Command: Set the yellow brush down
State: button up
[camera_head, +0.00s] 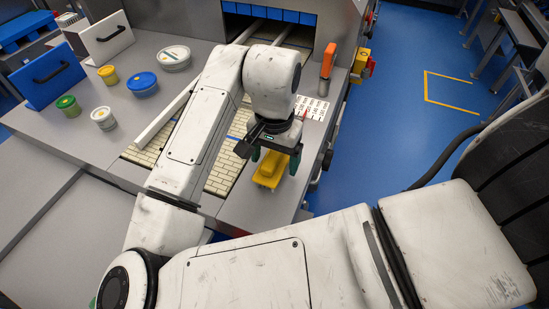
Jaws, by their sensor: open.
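The yellow brush (269,170) is on the grey steel surface (255,207) at the right of the conveyor belt, near the front corner. My gripper (274,161) points down right over it, with one dark green fingertip on each side of the brush. The jaws are open. Whether the fingertips touch the brush cannot be told from this view. The gripper's body hides the far end of the brush.
A tiled belt (219,176) runs into a machine opening at the back. Blue and white tubs (142,86) stand at left. Blue floor (385,130) is open at right.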

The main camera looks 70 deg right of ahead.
aim_at(275, 158)
jog(key=r, duration=0.6)
jog(key=a+r, duration=0.1)
jog(key=r, duration=0.3)
jog(key=shift+s+r, duration=0.1)
jog(key=shift+s, duration=0.2)
